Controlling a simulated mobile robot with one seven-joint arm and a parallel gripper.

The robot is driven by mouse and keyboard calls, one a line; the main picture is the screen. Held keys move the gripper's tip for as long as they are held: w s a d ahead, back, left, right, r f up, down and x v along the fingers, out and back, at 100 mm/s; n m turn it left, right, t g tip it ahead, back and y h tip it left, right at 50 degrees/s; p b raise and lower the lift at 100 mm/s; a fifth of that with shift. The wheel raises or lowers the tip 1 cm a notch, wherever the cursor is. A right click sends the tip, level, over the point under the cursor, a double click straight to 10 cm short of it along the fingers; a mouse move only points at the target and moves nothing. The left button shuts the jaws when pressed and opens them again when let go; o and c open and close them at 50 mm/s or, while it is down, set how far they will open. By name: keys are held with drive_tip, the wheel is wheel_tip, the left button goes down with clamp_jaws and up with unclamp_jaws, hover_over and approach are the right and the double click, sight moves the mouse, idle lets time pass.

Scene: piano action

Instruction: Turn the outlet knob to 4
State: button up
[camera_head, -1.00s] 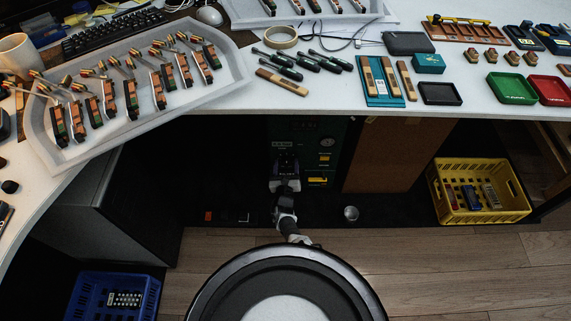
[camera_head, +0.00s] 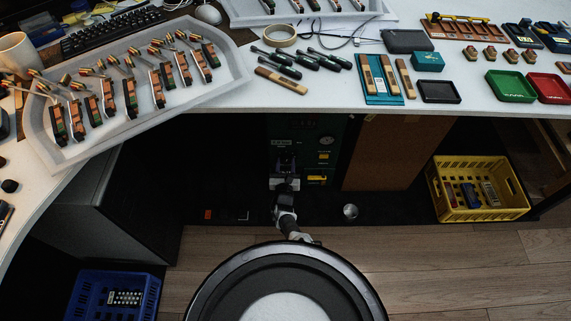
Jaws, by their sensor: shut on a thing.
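A dark green machine panel (camera_head: 335,134) stands under the table, with a round gauge (camera_head: 326,141) and a yellow part (camera_head: 317,180) on its right side. My gripper (camera_head: 285,164) is at the left part of this panel, below a small pale label. It is shut on what seems to be the outlet knob; the gripper covers the knob, so its pointer and the numbers around it cannot be read. My arm reaches to it from below.
The white table edge (camera_head: 330,108) overhangs the panel. A brown board (camera_head: 390,155) stands right of it. A small metal cup (camera_head: 350,211) is on the dark floor strip. A yellow crate (camera_head: 508,211) is at right, a blue crate (camera_head: 150,297) at lower left.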

drive_tip(key=m, duration=0.6)
drive_tip(key=shift+d+m, duration=0.2)
drive_tip(key=shift+m, duration=0.2)
drive_tip(key=shift+w, duration=0.1)
drive_tip(key=shift+r, duration=0.1)
drive_tip(key=o, duration=1)
drive_tip(key=shift+s+a+r+p, duration=0.15)
drive_tip(key=shift+s+p, duration=2.05)
drive_tip(key=shift+s, duration=1.3)
drive_tip(key=shift+s+a+p, duration=0.1)
drive_tip(key=shift+s+p, duration=2.05)
drive_tip(key=shift+s, duration=1.3)
